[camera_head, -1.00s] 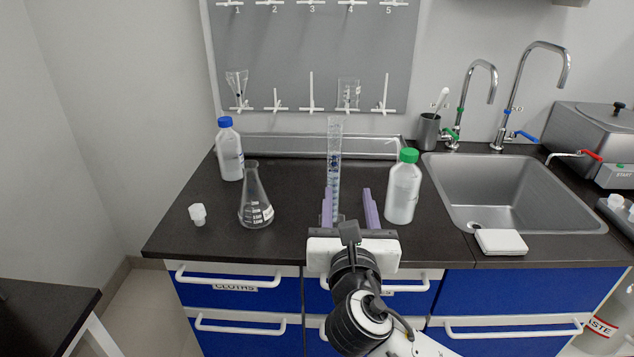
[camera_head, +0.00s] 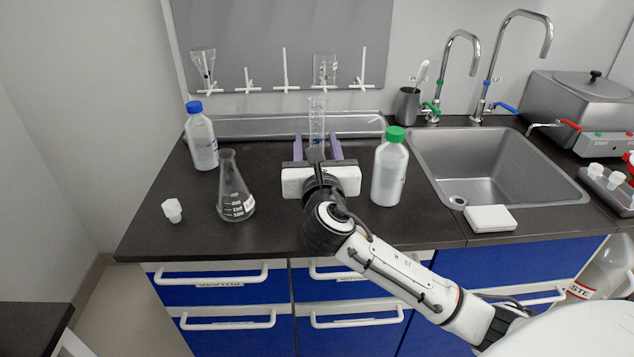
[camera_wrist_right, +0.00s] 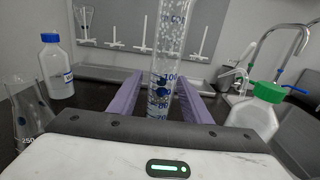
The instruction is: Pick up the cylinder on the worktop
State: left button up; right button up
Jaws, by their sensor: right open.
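The cylinder (camera_head: 317,122) is a tall clear glass tube with blue graduation marks, upright on the dark worktop (camera_head: 270,230). My right gripper (camera_head: 318,146) is open, with its purple fingers pointing away from me. The cylinder stands between or just beyond the fingertips, with a finger to each side. In the right wrist view the cylinder (camera_wrist_right: 165,65) rises near the middle, between the two purple fingers (camera_wrist_right: 160,95). Its base is hidden behind the gripper body. I cannot tell whether either finger touches it. My left gripper is not in view.
An Erlenmeyer flask (camera_head: 235,190) and a blue-capped bottle (camera_head: 201,137) stand left of the gripper. A green-capped bottle (camera_head: 390,170) stands close on the right. A small white stopper (camera_head: 173,210) lies at left. The sink (camera_head: 495,165) is further right; a drying rack (camera_head: 280,45) hangs behind.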

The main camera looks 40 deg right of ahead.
jog(key=shift+w+d, duration=0.2)
jog(key=shift+w, duration=0.1)
grip_shut()
jog(key=shift+r, duration=0.1)
